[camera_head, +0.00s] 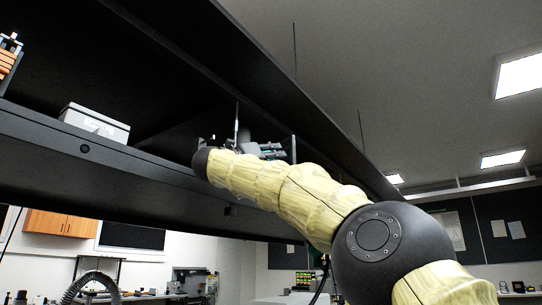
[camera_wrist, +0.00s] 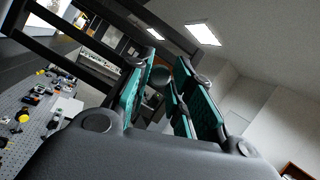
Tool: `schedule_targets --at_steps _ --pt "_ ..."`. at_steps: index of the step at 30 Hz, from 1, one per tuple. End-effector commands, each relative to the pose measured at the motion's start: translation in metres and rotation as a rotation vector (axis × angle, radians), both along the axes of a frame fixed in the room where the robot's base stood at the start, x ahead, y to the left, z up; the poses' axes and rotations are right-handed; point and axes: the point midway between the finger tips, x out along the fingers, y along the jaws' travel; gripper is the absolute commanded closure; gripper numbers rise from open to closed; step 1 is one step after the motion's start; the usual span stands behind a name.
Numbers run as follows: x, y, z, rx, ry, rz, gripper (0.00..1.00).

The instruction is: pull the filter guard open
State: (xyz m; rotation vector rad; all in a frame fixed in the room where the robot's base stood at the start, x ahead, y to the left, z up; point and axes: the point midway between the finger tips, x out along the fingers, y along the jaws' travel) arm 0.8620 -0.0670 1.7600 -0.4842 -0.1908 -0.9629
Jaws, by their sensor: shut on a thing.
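My gripper (camera_head: 262,150) is up at the front of the dark overhead shelf, partly hidden behind my wrist in the head view. In the wrist view its two fingers with teal pads (camera_wrist: 158,95) stand on either side of a small rounded dark piece (camera_wrist: 160,77). The gripper is shut on this piece, which seems to be part of the filter guard; the pads hide much of it. In the head view a thin upright bar (camera_head: 237,122) shows just left of the gripper. I cannot make out the whole guard or how far open it is.
A pale grey box (camera_head: 95,122) sits on the shelf to the left, with an orange-and-dark item (camera_head: 8,62) farther left. The shelf's long dark front beam (camera_head: 100,150) runs beneath my wrist. In the wrist view, a perforated optics table (camera_wrist: 35,140) with several small parts lies below left.

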Motion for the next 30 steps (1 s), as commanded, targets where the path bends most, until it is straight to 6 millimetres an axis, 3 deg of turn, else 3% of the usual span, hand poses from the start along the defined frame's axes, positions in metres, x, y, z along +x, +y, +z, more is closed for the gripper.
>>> schedule_targets --at_steps 3,4,7,20,30 --pt "0.000 -0.001 0.001 0.003 -0.001 -0.001 1.00" --pt "0.000 0.000 0.001 0.003 -0.001 -0.001 0.73" --pt "0.000 0.000 0.000 0.003 -0.001 0.000 0.56" --pt "-0.004 0.006 -0.003 0.001 0.001 0.002 0.56" --pt "-0.036 0.047 -0.022 -0.001 0.000 0.002 0.56"
